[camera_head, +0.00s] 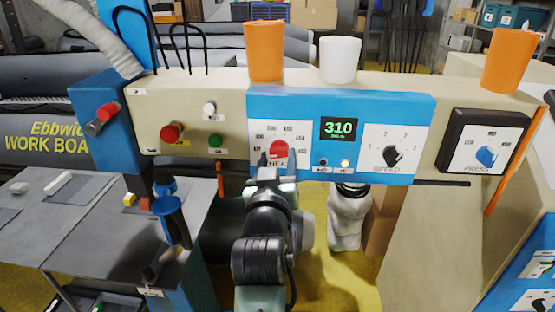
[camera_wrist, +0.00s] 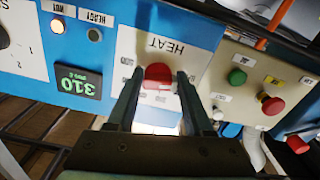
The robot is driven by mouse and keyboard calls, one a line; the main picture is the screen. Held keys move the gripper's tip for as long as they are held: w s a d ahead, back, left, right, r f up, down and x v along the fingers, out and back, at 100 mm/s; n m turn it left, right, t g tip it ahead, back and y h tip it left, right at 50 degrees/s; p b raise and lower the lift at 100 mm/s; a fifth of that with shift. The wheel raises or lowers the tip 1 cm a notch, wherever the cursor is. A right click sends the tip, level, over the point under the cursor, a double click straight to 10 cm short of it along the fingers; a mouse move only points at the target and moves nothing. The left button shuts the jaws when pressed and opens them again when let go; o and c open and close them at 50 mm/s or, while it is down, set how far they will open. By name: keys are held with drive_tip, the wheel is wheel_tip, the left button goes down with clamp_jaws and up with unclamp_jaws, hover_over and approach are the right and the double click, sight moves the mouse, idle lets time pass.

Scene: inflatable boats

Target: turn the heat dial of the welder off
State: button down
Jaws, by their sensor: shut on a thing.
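The welder's panel is blue (camera_head: 345,104) and carries a red heat dial (camera_head: 278,149) on a white plate marked HEAT. The dial also shows in the wrist view (camera_wrist: 158,75), where the picture is upside down. My gripper (camera_head: 276,165) is at the dial, with one finger on each side of it; in the wrist view its fingers (camera_wrist: 158,88) are shut on the dial. My gripper hides the lower part of the dial plate in the head view. The display (camera_head: 341,130) reads 310 in green, and a small lamp below it glows.
Right of the display are a black speed knob (camera_head: 393,155) and a blue press knob (camera_head: 487,155). Left are red (camera_head: 171,132), white (camera_head: 209,108) and green (camera_head: 215,140) buttons. Orange (camera_head: 264,50) and white (camera_head: 340,60) cups stand on top. A work table (camera_head: 100,225) is at the left.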

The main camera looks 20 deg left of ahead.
drive_tip(key=shift+c, duration=1.5)
unclamp_jaws()
drive_tip(key=b+v, duration=0.3)
drive_tip(key=v, duration=1)
drive_tip(key=shift+r, duration=0.1)
drive_tip(key=s+d+r+m+t+h, duration=0.1)
drive_tip(key=s+d+r+t, duration=0.2)
drive_tip(key=r, duration=0.6)
drive_tip(key=s+d+r+m+t+h, duration=0.2)
drive_tip(key=s+d+r+t, duration=0.1)
drive_tip(key=d+r, duration=0.4)
drive_tip(key=s+d+r+m+t+h, duration=0.2)
drive_tip(key=s+d+r+t, duration=0.1)
drive_tip(key=r, duration=1)
drive_tip(key=shift+d+r+t, duration=0.25)
drive_tip(key=shift+d+t, duration=0.25)
drive_tip(key=shift+d, duration=0.65)
